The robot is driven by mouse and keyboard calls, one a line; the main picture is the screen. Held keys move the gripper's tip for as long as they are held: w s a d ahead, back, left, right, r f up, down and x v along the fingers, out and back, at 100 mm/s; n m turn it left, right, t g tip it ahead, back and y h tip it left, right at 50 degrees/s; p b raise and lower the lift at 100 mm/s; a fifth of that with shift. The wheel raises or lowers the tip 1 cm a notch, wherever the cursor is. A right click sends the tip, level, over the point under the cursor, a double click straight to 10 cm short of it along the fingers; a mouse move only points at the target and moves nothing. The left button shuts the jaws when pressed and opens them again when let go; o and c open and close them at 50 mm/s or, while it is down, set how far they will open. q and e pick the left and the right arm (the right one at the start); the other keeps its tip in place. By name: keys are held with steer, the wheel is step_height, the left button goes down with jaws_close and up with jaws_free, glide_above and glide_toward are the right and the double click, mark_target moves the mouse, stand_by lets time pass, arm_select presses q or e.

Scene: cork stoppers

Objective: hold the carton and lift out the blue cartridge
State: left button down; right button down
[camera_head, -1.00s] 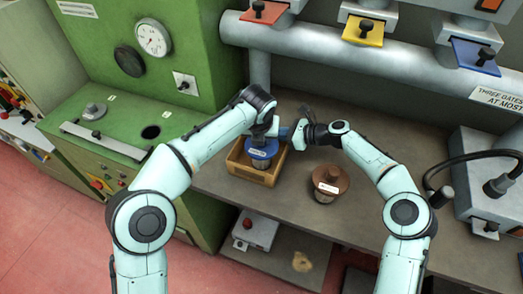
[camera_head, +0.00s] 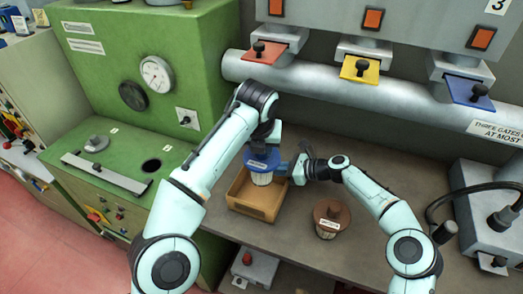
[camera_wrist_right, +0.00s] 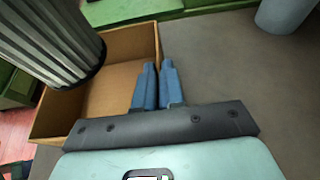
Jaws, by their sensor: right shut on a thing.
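The blue cartridge (camera_head: 262,163) has a blue cap and a pale pleated body. It hangs upright above the open tan carton (camera_head: 250,208), its body partly out past the rim. My left gripper (camera_head: 267,143) is shut on its top; the fingertips are largely hidden. The right wrist view shows the pleated body of the cartridge (camera_wrist_right: 50,35) over the carton (camera_wrist_right: 115,65), whose visible floor is bare. My right gripper (camera_head: 297,170) is at the carton's right side. In the wrist view its blue fingers (camera_wrist_right: 158,88) pinch the carton's wall.
A brown-capped cartridge (camera_head: 330,218) stands on the bench right of the carton. A green cabinet (camera_head: 160,95) with a gauge is at left. A grey pipe (camera_head: 330,86) with coloured gates runs behind. A grey unit (camera_head: 480,205) with a cable stands at right.

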steer(key=c, duration=1.2)
jaws_free()
steer(key=shift+o, duration=0.2)
steer(key=v, duration=1.2)
steer(key=shift+a, duration=0.1)
